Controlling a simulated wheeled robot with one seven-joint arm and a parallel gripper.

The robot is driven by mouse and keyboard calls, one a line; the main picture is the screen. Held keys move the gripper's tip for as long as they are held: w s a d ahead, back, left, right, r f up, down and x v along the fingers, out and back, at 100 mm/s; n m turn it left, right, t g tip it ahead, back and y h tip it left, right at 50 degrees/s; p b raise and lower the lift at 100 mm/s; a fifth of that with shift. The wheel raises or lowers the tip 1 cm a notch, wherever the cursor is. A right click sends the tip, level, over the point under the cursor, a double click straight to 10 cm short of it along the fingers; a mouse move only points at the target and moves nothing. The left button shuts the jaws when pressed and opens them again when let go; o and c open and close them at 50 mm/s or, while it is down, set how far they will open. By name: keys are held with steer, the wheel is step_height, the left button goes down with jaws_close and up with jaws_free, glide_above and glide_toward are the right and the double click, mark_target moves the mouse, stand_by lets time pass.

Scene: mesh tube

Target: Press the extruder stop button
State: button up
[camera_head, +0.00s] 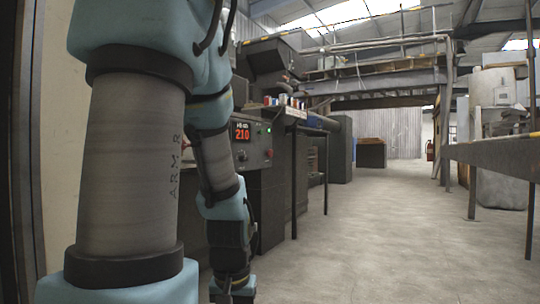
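The extruder's control panel (256,148) stands left of centre, partly hidden behind my arm. It has a lit red display (242,135) reading 210, a small green light (268,131) and dark round knobs (267,153) below. A small reddish patch (185,143) shows between my arm links; I cannot tell if it is the stop button. No stop button is clearly visible. My arm fills the left side, and its far part runs down past the panel to the bottom edge. My gripper's fingers are not visible.
Dark machine cabinets (301,165) run back along the left, with small coloured containers (290,101) on top. A thin-legged stand (326,160) is beside them. A long grey table (490,153) stands at right. The concrete floor (390,230) between is clear.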

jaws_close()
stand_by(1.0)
